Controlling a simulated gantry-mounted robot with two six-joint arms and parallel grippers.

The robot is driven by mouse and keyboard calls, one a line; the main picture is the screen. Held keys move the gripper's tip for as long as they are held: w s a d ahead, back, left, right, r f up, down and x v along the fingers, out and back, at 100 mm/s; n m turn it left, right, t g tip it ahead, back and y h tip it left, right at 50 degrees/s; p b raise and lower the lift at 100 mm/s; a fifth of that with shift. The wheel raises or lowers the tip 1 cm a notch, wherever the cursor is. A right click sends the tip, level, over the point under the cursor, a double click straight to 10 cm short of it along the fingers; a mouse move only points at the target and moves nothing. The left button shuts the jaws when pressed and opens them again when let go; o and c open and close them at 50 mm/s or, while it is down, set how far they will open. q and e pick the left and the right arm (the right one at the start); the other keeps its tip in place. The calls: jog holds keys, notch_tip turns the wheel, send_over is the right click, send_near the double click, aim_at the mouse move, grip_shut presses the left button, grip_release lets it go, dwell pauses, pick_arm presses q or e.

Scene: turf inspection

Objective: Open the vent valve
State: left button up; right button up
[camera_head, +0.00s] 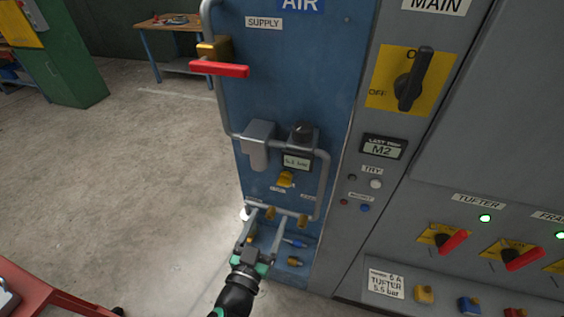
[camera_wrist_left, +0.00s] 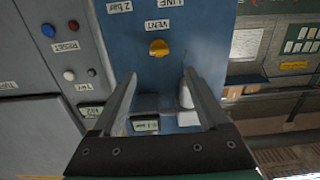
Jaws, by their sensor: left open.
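The vent valve (camera_head: 286,179) is a small yellow knob on the lower blue AIR panel, below the pressure display. In the left wrist view, the yellow vent knob (camera_wrist_left: 159,47) sits beside a VENT label, beyond the fingertips and roughly centred between them. My left gripper (camera_head: 267,213) is open and empty, low in front of the panel and below the knob in the picture. Its two spread fingers also show in the left wrist view (camera_wrist_left: 159,74). The knob is apart from the fingers. My right gripper is not in view.
A grey pipe (camera_head: 325,185) loops around the knob area, with brass fittings below. The pressure display (camera_head: 296,162) sits above. A red supply lever (camera_head: 219,69) lies horizontal higher up. A grey switch cabinet (camera_head: 440,175) stands right. Open floor lies left; a red cart (camera_head: 50,297) stands bottom left.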

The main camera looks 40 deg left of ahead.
aim_at(282, 184)
pick_arm(q)
jog(key=shift+w+r, duration=0.1)
jog(key=shift+w, duration=0.05)
jog(key=x, duration=1.1)
jog(key=shift+w+a, duration=0.15)
jog(key=shift+w, duration=0.1)
jog(key=shift+c, duration=0.3)
grip_shut()
